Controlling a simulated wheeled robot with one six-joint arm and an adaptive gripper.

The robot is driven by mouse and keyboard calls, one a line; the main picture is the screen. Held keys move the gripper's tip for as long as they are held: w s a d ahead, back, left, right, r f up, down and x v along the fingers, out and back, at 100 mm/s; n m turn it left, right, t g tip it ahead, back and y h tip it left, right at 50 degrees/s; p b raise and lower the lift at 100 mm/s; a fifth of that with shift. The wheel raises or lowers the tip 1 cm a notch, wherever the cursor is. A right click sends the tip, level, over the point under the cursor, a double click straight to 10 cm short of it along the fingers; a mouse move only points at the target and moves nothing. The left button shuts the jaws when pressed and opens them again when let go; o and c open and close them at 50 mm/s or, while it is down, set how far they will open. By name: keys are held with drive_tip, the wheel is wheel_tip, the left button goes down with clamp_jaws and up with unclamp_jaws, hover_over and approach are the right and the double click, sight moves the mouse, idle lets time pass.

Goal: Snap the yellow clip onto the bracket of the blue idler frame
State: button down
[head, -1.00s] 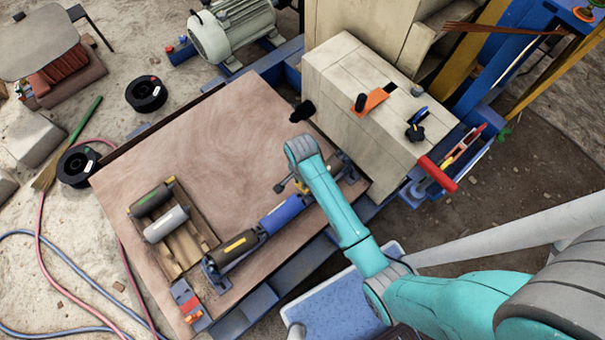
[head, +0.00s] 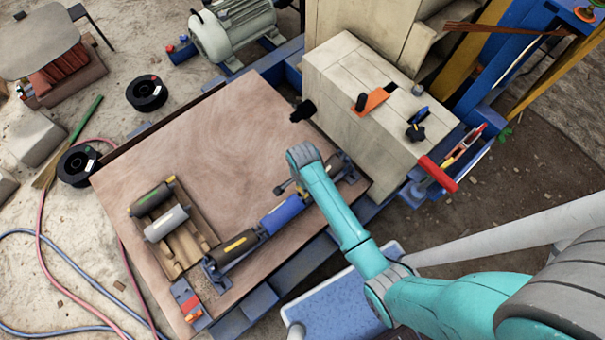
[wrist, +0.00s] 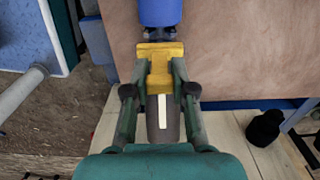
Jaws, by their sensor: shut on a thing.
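The yellow clip (wrist: 160,66) is between the fingers of my gripper (wrist: 159,88) in the wrist view, and the gripper is shut on it. The clip lies over the near side of the bracket (wrist: 160,34), beside the end of the blue roller (wrist: 160,12). I cannot tell whether the clip touches the bracket or is seated on it. A dark roller with a pale stripe (wrist: 163,115) shows below the clip.
A wooden cradle (head: 199,235) with a dark and a grey roller stands on the board (head: 235,125). A red-and-grey tool (head: 188,302) lies at its front corner. A pale block (head: 365,100) with tools rises to the right. The board's upper left is clear.

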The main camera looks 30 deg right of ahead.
drive_tip(key=shift+f, duration=1.55)
drive_tip(key=shift+f, duration=1.2)
idle(0.7)
drive_tip(key=shift+r, duration=0.9)
drive_tip(key=shift+f, duration=1)
idle(1.0)
drive_tip(key=c, duration=0.9)
unclamp_jaws()
wheel_tip(320, 180, up, 12)
drive_tip(key=shift+f, duration=0.1)
